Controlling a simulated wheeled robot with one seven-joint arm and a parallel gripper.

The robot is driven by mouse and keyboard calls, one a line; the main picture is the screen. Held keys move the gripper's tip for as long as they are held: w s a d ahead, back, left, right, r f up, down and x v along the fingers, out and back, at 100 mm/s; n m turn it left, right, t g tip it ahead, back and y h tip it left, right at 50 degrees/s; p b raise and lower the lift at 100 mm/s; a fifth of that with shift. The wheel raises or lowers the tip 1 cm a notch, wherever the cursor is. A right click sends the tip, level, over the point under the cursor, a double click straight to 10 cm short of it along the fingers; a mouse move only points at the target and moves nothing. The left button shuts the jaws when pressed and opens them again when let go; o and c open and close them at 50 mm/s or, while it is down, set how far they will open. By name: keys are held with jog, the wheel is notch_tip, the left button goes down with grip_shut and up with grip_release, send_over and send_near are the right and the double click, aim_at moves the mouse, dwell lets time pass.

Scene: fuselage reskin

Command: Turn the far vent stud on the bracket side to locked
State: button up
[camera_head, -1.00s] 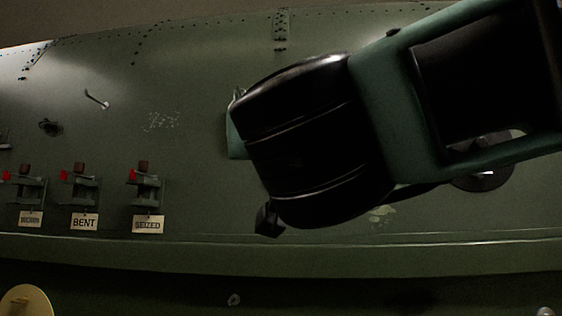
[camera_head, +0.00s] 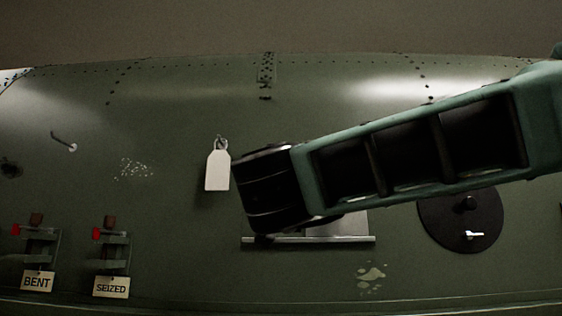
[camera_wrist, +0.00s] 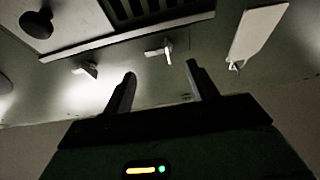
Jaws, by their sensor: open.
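In the wrist view my gripper (camera_wrist: 160,90) is open and empty, its two dark fingers apart and pointing at the green skin. Beyond the fingertips is a vent panel (camera_wrist: 75,48) with a pale border and dark slats (camera_wrist: 150,8). Along its edge sit two small pale studs with lever-like handles: one stud (camera_wrist: 160,48) lies ahead of the gap between the fingers, another stud (camera_wrist: 85,68) lies to the left. Neither is touched. I cannot tell which is the far one, or their lock states. In the head view my arm hides the gripper and most of the vent.
A white tag (camera_head: 217,170) hangs beside the vent; it also shows in the wrist view (camera_wrist: 258,32). A pale ledge (camera_head: 350,239) runs below the arm. A dark round plate (camera_head: 440,225) with a knob is at right. Brackets labelled BENT (camera_head: 37,282) and SEIZED (camera_head: 111,287) stand at left.

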jog(key=shift+p+x, duration=0.7)
jog(key=shift+x, duration=1.45)
jog(key=shift+c, duration=0.4)
jog(key=c, duration=0.9)
jog(key=shift+f+m, duration=0.1)
jog(key=shift+m, duration=0.2)
jog(key=shift+a+f+m+g+h+b, duration=0.2)
jog(key=shift+m+h+b, duration=0.45)
jog(key=shift+m, duration=1)
jog(key=shift+d+f+m+g+h+b, duration=0.1)
jog(key=shift+m+g+h+b, duration=0.2)
jog(key=shift+m+h, duration=1.05)
jog(key=shift+a+f+m+g+h+b, duration=0.1)
jog(key=shift+m+g+h+b, duration=0.4)
jog(key=shift+m, duration=1.4)
jog(key=shift+d, duration=0.1)
